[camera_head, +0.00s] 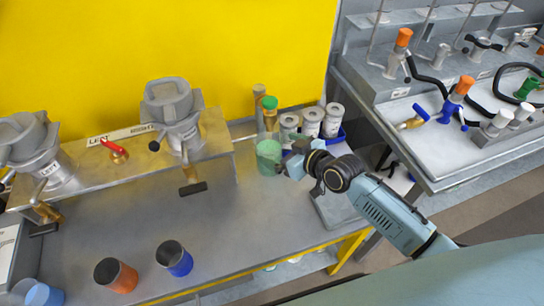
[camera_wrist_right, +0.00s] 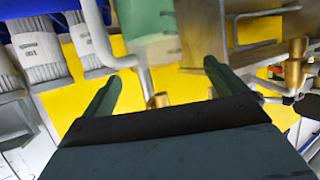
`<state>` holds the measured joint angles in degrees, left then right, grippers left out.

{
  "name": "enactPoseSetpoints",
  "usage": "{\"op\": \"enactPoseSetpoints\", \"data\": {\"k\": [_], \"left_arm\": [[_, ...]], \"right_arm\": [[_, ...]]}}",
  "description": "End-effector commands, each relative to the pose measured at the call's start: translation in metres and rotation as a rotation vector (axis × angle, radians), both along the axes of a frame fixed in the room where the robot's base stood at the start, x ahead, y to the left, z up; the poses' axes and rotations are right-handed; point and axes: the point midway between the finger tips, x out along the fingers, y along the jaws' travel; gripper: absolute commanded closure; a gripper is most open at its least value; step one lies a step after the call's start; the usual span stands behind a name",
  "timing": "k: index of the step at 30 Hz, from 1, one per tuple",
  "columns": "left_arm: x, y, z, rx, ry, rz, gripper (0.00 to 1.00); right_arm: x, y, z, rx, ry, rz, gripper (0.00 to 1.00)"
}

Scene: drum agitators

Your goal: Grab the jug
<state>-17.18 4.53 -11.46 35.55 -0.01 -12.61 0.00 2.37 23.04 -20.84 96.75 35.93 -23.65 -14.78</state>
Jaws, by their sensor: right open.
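The jug (camera_head: 268,158), clear with green contents, stands on the grey bench near the yellow wall. In the right wrist view, a green body that looks like the jug (camera_wrist_right: 150,32) shows ahead of the fingertips, cut off by the top edge. My right gripper (camera_head: 289,163) is just right of the jug in the head view. It is open, and its two fingers (camera_wrist_right: 160,82) are spread with nothing between them. I cannot tell whether a fingertip touches the jug. My left gripper is not in view.
Several white canisters (camera_head: 312,122) stand in a blue holder right behind my gripper. A metal stand with a valve (camera_head: 190,172) is left of the jug. Orange (camera_head: 122,277) and blue (camera_head: 180,262) cups stand at the front. The bench (camera_head: 245,225) in front of the jug is clear.

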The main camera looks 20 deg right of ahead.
Motion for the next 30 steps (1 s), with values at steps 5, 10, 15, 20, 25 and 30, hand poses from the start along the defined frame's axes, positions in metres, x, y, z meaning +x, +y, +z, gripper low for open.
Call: {"op": "enactPoseSetpoints", "data": {"k": [5, 10, 15, 20, 25, 30], "left_arm": [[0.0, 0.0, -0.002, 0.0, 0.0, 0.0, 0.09], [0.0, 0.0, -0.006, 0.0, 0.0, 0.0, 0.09], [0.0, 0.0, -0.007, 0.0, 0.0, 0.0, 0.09], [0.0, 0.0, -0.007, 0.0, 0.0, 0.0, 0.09], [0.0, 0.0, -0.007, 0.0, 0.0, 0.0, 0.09], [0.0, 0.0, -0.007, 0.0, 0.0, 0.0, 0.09]], "right_arm": [[0.017, 0.005, -0.006, 0.003, 0.0, -0.001, 0.04], [0.037, 0.013, -0.015, 0.003, 0.0, -0.001, 0.04], [0.045, 0.018, -0.018, 0.001, 0.0, 0.0, 0.04], [0.046, 0.018, -0.018, 0.0, 0.001, 0.0, 0.04], [0.045, 0.018, -0.018, 0.0, 0.001, 0.0, 0.19], [0.045, 0.018, -0.018, 0.0, 0.001, 0.0, 0.42]]}}
